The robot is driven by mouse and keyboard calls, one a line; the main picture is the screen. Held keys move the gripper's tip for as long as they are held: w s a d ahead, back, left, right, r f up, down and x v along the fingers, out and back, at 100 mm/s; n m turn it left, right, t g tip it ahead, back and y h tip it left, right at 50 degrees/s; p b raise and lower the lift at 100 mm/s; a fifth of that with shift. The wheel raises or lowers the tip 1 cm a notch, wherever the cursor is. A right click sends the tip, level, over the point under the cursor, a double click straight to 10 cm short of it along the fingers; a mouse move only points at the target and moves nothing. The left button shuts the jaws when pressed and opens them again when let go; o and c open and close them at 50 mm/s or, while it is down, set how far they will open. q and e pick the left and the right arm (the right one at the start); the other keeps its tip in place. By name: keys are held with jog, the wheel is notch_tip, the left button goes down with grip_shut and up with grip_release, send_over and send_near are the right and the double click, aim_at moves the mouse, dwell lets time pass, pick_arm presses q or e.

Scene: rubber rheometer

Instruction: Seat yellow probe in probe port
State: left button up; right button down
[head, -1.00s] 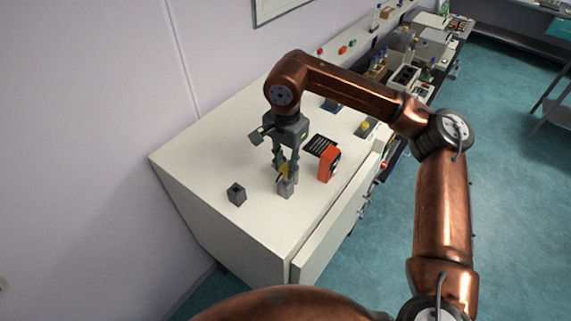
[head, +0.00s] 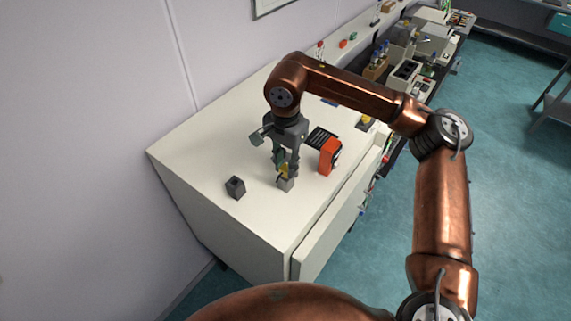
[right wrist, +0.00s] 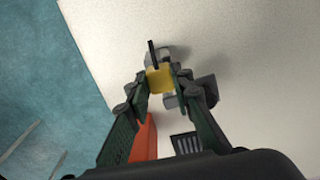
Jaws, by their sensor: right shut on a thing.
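The yellow probe (head: 284,170) is between the fingers of my right gripper (head: 281,165), which is shut on it. It also shows in the right wrist view (right wrist: 160,78), with a thin dark rod sticking out. A grey block (head: 286,185) stands on the white bench top directly below the probe. Whether the probe's lower end is inside this block or just above it is hidden by the fingers. A second grey block (head: 235,188) with a dark opening in its top stands to the left, apart from the gripper. My left gripper is not in view.
An orange instrument (head: 329,157) stands close to the right of the gripper, with a dark ridged part beside it. Another yellow-topped item (head: 366,122) lies farther back right. The white bench top (head: 205,150) is clear at the left. Bottles and equipment line the back.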

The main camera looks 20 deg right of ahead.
jog(key=shift+f, duration=0.35)
jog(key=c, duration=1.6)
grip_release()
jog(key=shift+r, duration=0.2)
jog(key=shift+r+p, duration=1.35)
jog(key=shift+r, duration=1.05)
